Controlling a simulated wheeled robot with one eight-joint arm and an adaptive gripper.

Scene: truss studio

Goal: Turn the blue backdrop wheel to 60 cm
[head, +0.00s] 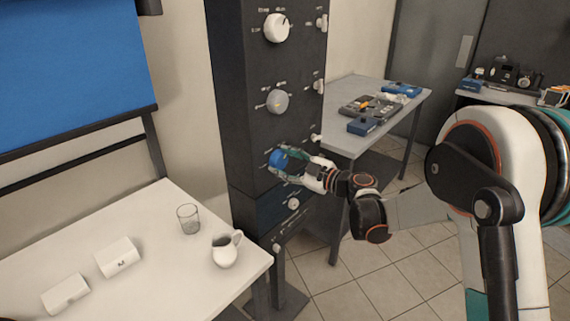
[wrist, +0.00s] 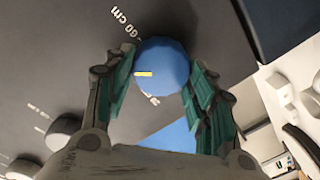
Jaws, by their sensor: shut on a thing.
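The blue wheel (head: 278,158) sits on the front of the dark column, below a grey knob. In the wrist view the wheel (wrist: 165,60) carries a short yellow mark near its left edge. A label reading "60 cm" lies up and left of the wheel; a second, partly hidden label lies below it. The yellow mark lies between these labels, not in line with "60 cm". My gripper (head: 283,165) has its teal fingers on both sides of the wheel and is shut on it; the gripper (wrist: 158,75) shows this also from the wrist. The blue backdrop (head: 70,75) hangs at the left.
Above the wheel are a grey knob (head: 277,101) and a white knob (head: 276,28); a smaller knob (head: 293,203) is below. A white table (head: 150,230) at the left holds a glass (head: 188,218), a jug (head: 225,250) and two white blocks. A side table (head: 345,143) stands behind.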

